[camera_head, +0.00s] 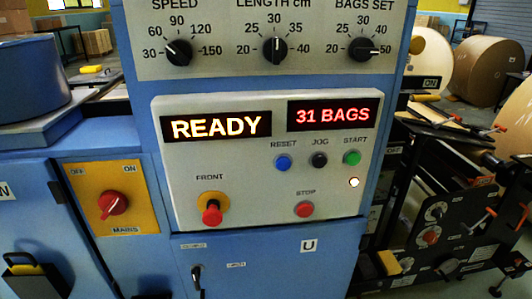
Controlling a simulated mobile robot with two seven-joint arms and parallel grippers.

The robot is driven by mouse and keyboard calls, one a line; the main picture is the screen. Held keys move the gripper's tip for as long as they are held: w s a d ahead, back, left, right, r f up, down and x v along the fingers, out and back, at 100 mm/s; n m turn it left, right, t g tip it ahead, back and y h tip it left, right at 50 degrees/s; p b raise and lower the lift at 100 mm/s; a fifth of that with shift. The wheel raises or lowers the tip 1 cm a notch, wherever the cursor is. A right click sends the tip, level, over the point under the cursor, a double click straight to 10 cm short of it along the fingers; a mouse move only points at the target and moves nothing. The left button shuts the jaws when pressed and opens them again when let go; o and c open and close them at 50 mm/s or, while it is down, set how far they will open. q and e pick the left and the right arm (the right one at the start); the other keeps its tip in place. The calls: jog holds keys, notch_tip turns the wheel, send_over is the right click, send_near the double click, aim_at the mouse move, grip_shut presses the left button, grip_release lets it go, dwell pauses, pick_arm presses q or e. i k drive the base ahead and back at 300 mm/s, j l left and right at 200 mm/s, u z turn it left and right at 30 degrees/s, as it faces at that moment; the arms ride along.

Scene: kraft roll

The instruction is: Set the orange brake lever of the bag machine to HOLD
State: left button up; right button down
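The bag machine's blue front carries a grey control panel (265,160) showing READY and 31 BAGS. At the right is a dark side panel (410,225) with dials and small handles. An orange handle (480,220) sticks out there at a slant, and another orange-red piece (500,127) shows higher up. I cannot tell which of them is the brake lever. No HOLD marking is readable, so the lever's setting cannot be told. Neither of my grippers is in view.
A red mains switch (113,203) sits on a yellow plate at the left. A red FRONT stop knob (211,212) and several push buttons are on the control panel. Large brown paper rolls (487,75) stand behind at the right. Rods and brackets crowd the right side.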

aim_at(469, 231)
jog(key=z, duration=1.75)
jog(key=i+l+u, duration=0.2)
jog(key=i+l, duration=0.2)
jog(key=i, duration=0.45)
jog(key=i+l+u, duration=0.2)
jog(key=i+l, duration=0.3)
jog(key=i, duration=0.3)
jog(key=i+l+u, duration=0.2)
jog(key=i+l, duration=0.45)
jog(key=i, duration=0.15)
